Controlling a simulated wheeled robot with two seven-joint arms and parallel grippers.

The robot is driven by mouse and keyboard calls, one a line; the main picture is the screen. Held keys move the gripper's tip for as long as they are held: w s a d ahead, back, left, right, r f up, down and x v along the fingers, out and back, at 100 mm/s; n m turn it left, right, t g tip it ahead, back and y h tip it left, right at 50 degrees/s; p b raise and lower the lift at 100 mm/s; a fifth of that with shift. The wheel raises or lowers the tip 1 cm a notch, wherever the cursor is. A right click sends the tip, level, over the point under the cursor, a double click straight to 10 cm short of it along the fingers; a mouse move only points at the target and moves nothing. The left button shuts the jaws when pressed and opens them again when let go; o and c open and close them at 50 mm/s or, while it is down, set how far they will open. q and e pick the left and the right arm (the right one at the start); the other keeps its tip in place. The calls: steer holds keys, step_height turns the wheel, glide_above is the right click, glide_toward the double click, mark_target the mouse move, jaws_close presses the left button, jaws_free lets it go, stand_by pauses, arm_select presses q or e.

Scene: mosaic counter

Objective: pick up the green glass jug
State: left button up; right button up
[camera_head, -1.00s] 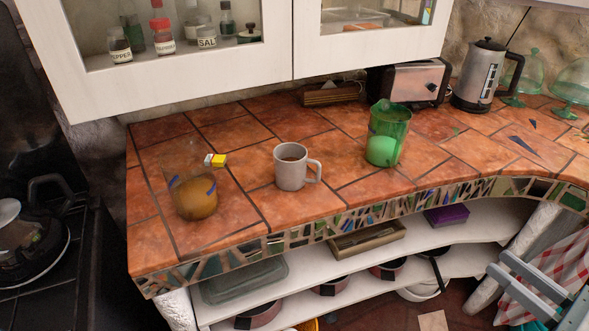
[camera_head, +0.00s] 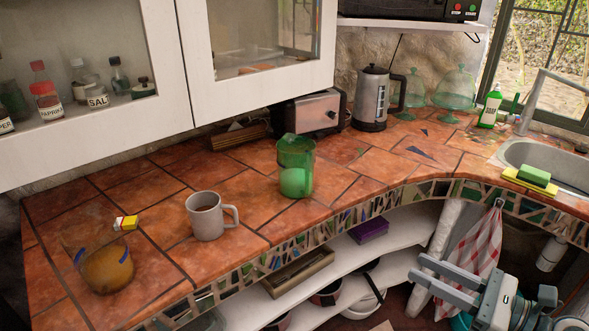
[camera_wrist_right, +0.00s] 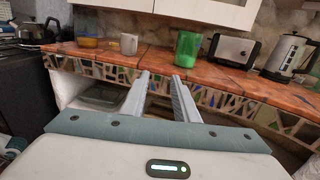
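The green glass jug (camera_head: 296,168) stands upright on the tiled counter (camera_head: 345,185), near its front edge. It is see-through, with a spout at the top and a brighter green lower part. It also shows in the right wrist view (camera_wrist_right: 188,48), beyond the fingertips and a little right of them. My right gripper (camera_head: 416,266) is in front of the counter, to the right of the jug and apart from it. Its two fingers (camera_wrist_right: 161,76) are parallel with an empty gap between them. My left gripper is not in view.
A grey mug (camera_head: 206,217) stands left of the jug; a glass with orange-brown contents (camera_head: 108,268) is farther left. Behind are a toaster (camera_head: 312,112) and a kettle (camera_head: 371,98). Wall cabinets (camera_head: 255,60) overhang the back. The counter right of the jug is clear.

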stand_by(0.4)
steer(key=w+d+f+m+t+h, duration=0.3)
steer(key=f+m, duration=0.6)
steer(key=m, duration=0.1)
steer(key=w+d+f+m+t+h, duration=0.2)
steer(key=d+f+m+h, duration=0.1)
steer(key=f+m, duration=0.6)
step_height(320, 180, down, 16)
steer(key=s+m+g+h, duration=0.1)
steer(key=s+m+h, duration=0.3)
steer(key=m, duration=0.6)
steer(key=s+a+f+m+g+h, duration=0.1)
steer(key=s+f+m+g, duration=0.2)
steer(key=f, duration=0.5)
steer(key=s+a+f+m+h, duration=0.2)
steer(key=s+f+m, duration=0.1)
steer(key=f+m, duration=0.3)
steer(key=s+a+f+m+g, duration=0.3)
steer(key=s+a+f, duration=0.2)
steer(key=s+f, duration=0.3)
steer(key=s+a+f+m+g, duration=0.2)
steer(key=s+a+f, duration=0.3)
steer(key=s+f, duration=0.3)
steer(key=shift+a+m+g+y, duration=0.3)
steer(key=shift+a+m+g, duration=0.1)
steer(key=shift+m, duration=0.1)
